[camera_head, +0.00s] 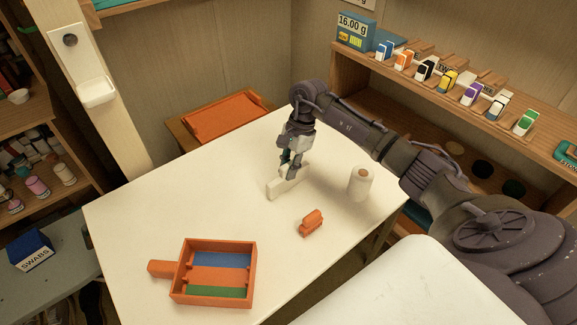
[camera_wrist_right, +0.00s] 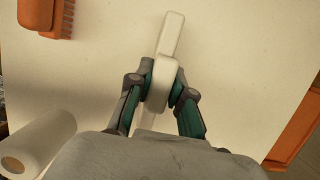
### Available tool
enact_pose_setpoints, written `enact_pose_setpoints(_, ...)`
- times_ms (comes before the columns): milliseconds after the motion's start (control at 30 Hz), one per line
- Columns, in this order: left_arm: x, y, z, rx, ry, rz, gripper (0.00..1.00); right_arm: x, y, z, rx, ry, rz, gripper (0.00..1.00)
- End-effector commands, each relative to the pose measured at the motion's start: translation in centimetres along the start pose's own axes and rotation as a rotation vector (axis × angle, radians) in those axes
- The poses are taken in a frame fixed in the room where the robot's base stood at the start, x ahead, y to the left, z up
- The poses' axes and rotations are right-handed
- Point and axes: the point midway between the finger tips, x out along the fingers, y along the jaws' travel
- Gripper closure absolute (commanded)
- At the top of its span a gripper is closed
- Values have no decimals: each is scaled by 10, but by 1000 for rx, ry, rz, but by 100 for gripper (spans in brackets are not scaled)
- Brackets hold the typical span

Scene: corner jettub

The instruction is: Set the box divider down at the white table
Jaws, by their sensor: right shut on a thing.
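The box divider (camera_head: 288,183) is a white, thin upright piece with a raised grip in its middle. It is at the white table (camera_head: 180,205), toward the far right part of the top. My right gripper (camera_head: 290,166) is shut on the divider's raised grip from above. In the right wrist view the divider (camera_wrist_right: 170,38) runs up between the fingers of my right gripper (camera_wrist_right: 160,88), which press on both sides of it. Its lower edge looks on or very close to the tabletop; I cannot tell which. My left gripper is not in view.
An orange box (camera_head: 253,270) with blue and green compartments sits at the table's front. An orange tray (camera_head: 225,117) lies beyond the far edge. The table's left middle is clear.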

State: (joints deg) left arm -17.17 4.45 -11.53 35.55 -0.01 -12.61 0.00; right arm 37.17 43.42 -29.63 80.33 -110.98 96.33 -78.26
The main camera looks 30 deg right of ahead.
Motion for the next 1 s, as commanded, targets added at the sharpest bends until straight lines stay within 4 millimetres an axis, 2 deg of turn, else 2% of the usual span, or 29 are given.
enact_pose_setpoints(267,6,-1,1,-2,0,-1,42,4,0,-1,0,0,-1,100)
enact_pose_setpoints(300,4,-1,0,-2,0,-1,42,2,0,-1,0,0,-1,73)
enact_pose_setpoints(400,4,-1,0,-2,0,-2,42,2,0,-1,0,0,-1,57)
enact_pose_setpoints(433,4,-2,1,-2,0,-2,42,2,0,-1,0,0,0,55)
enact_pose_setpoints(767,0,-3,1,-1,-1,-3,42,-1,0,0,0,-1,-1,55)
enact_pose_setpoints(867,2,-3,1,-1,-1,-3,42,-9,-1,0,0,1,-5,55)
enact_pose_setpoints(1000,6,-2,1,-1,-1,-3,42,-36,-2,-1,1,3,-7,55)
